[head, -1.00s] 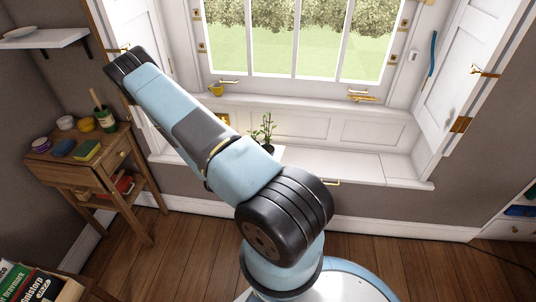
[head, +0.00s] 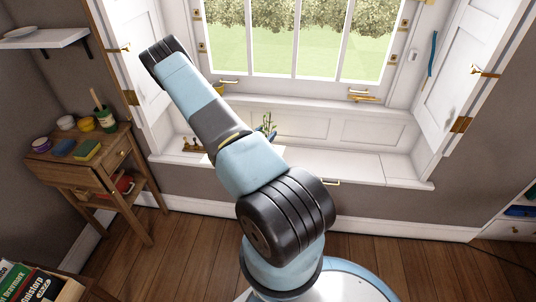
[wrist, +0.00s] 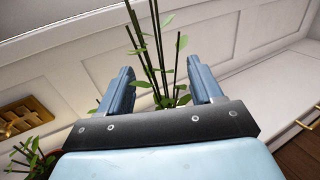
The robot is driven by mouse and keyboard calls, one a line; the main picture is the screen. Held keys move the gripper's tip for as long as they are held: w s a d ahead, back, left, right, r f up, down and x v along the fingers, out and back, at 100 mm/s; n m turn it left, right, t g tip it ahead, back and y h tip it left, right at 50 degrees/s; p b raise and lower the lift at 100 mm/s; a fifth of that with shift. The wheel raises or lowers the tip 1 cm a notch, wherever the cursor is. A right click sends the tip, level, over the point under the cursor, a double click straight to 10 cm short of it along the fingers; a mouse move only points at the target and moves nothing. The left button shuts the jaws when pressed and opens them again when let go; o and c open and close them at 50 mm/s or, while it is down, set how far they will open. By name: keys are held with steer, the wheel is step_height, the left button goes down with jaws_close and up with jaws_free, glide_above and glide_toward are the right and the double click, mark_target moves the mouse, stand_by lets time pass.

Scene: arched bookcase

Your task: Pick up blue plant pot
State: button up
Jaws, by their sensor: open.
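A leafy green plant (head: 268,125) stands on the white window seat, just past my forearm in the head view. In the wrist view its thin stems (wrist: 153,55) rise between the two blue fingers of my gripper (wrist: 160,68). The fingers are open, one on each side of the stems, with space between. The pot under the plant is hidden behind my gripper and arm, so I cannot tell its colour or whether the fingers touch it.
A second leafy plant (wrist: 32,157) stands at the lower left in the wrist view. A brass-coloured object (wrist: 22,118) is near it. The white window seat (head: 365,165) is clear on the right. A wooden side table (head: 80,160) with small pots stands at the left.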

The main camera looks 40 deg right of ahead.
steer(key=shift+x, duration=0.85)
jaws_close()
